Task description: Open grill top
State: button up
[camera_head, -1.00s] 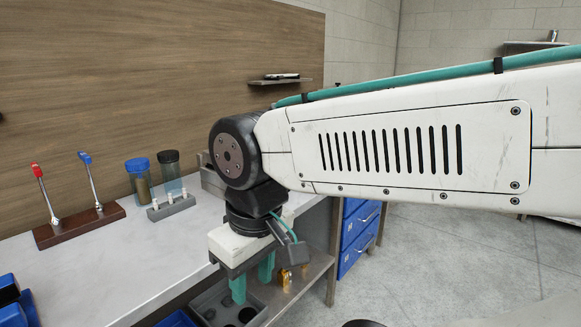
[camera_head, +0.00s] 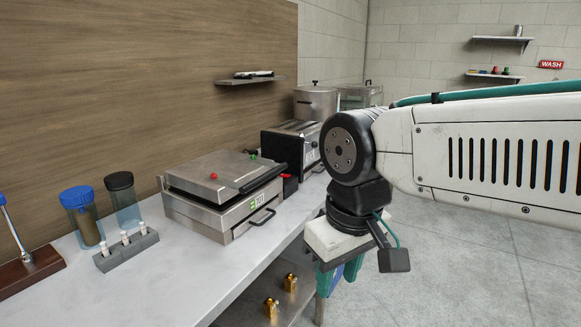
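The grill (camera_head: 212,213) is a steel press on the counter, left of my gripper. Its flat top (camera_head: 205,168) is down over the base, with a dark bar along its right end. A red knob shows on the top. A dark handle loop is on the base's front. My gripper (camera_head: 340,277) points down in front of the counter edge, right of the grill and apart from it. Its teal fingers are spread with nothing seen between them, though the fingertips are partly hard to make out against the blue behind.
A toaster-like steel appliance (camera_head: 291,146) and a pot (camera_head: 315,103) stand behind the grill. Lidded jars (camera_head: 82,215) and a grey rack (camera_head: 126,250) stand to its left. Brass items (camera_head: 271,307) are on the lower shelf. Open floor lies right.

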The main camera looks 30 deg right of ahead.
aim_at(238, 174)
jog(key=z, duration=0.3)
jog(key=i, duration=0.85)
jog(key=u, duration=0.15)
jog(key=k, duration=1.05)
jog(key=u, duration=0.25)
jog(key=i, duration=0.65)
jog(key=z, duration=0.45)
